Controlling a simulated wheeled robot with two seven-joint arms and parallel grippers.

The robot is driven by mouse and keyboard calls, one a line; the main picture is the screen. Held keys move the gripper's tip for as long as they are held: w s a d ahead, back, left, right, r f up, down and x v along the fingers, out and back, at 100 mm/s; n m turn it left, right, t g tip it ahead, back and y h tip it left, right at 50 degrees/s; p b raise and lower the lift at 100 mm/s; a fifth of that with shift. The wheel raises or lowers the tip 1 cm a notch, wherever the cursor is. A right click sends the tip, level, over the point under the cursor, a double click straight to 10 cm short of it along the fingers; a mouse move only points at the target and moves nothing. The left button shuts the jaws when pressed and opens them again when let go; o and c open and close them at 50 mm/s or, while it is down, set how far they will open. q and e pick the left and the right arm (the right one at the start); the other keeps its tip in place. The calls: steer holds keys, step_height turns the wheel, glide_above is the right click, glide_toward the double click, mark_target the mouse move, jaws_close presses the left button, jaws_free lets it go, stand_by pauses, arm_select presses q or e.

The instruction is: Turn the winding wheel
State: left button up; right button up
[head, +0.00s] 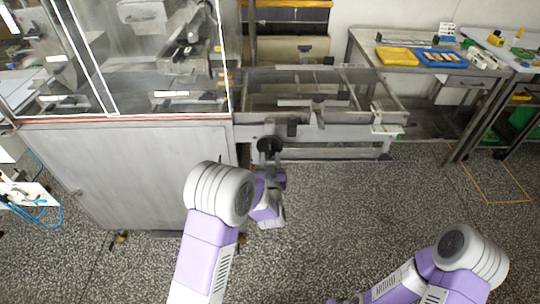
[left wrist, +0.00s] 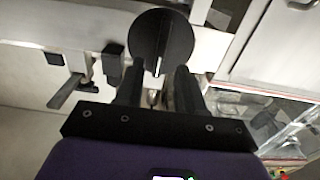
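The winding wheel is a dark round disc (head: 269,145) on the front of the metal frame, just right of the cabinet. It also shows in the left wrist view as a black disc (left wrist: 162,40) with a light line on its face. My left gripper (head: 271,176) is just in front of the wheel. In the left wrist view its two dark fingers (left wrist: 158,82) stand apart, with their tips at the wheel's lower edge. A small light metal piece shows between them; I cannot tell whether the fingers touch it. My right arm shows at lower right, but its gripper is out of frame.
The machine's metal cabinet (head: 130,175) with a clear-walled upper part stands left of the wheel. The open conveyor frame (head: 335,145) extends right. A table (head: 357,50) with yellow and blue trays stands at back right. The speckled floor in front is clear.

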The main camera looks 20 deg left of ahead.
mark_target(270, 150)
arm_select(q)
steer(key=shift+x, duration=1.8)
jaws_close()
